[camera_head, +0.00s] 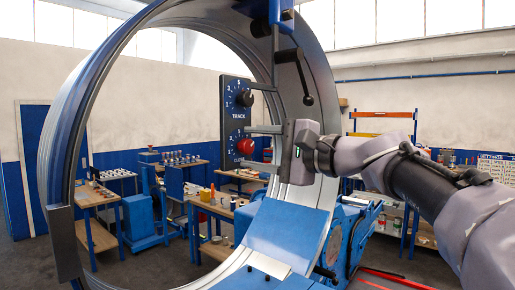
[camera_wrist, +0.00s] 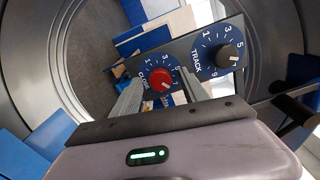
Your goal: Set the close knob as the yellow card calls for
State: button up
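The red close knob (camera_head: 243,146) sits low on a dark blue panel (camera_head: 233,110), below the black track knob (camera_head: 245,98). In the wrist view the close knob (camera_wrist: 160,79) has a pale mark toward its lower right; the exact number it points to is hard to read. My gripper (camera_head: 251,147) is open, with one finger on each side of the close knob; in the wrist view the fingers (camera_wrist: 162,92) stand apart from it at the sides. Contact cannot be told. A white settings board (camera_head: 496,168) hangs at the far right, its text too small to read. I cannot make out a yellow card.
A large metal spiral duct ring (camera_head: 65,150) surrounds the panel. A black-handled lever (camera_head: 304,85) hangs above right of my gripper. Benches with small parts (camera_head: 215,206) stand behind the ring. A blue machine body (camera_head: 345,240) is below my arm.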

jog(key=b+v, duration=0.2)
jog(key=v, duration=1.5)
jog(key=shift+b, duration=0.4)
jog(key=shift+s+d, duration=0.15)
